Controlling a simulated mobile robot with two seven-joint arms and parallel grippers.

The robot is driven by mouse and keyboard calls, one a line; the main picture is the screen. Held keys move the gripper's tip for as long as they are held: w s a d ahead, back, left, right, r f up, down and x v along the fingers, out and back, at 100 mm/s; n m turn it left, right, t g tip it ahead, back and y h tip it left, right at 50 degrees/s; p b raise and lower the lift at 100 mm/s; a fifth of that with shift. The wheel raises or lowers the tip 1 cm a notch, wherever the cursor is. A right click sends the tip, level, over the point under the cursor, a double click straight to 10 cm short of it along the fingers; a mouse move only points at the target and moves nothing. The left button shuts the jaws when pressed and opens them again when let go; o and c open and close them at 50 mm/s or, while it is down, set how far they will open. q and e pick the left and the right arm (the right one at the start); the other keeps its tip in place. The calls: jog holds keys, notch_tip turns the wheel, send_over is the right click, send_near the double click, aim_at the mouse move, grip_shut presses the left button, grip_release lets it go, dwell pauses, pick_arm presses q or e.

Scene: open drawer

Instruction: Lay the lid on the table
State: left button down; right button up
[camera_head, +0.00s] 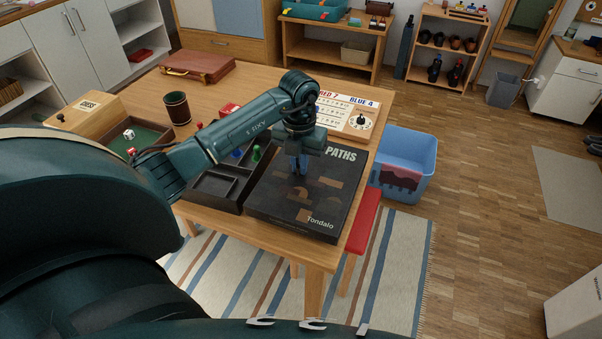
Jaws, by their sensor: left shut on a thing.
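The lid (318,212) is a dark, flat box lid printed with "PATHS" and "Tondalo", in the head view at the near right corner of the wooden table (278,252). It looks roughly level; I cannot tell whether its underside touches the table. My left gripper (299,168) points down over the lid's upper middle, shut on it; the exact grip point is hard to see. The open box bottom (213,187) with dark compartments sits just left of the lid, partly behind my left arm. My right gripper is not in view.
A green-lined dice tray (147,137), a dark cup (177,108) and a brown case (197,65) stand on the left and back. A game board (346,113) lies behind the lid. A blue bin (408,150) and red seat (365,218) are right of the table.

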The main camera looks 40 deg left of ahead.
pick_arm(q)
notch_tip(320, 180, down, 3)
jog(key=shift+f, duration=0.15)
jog(key=shift+f, duration=0.15)
jog(key=c, duration=1.6)
grip_release()
jog(key=shift+o, duration=0.2)
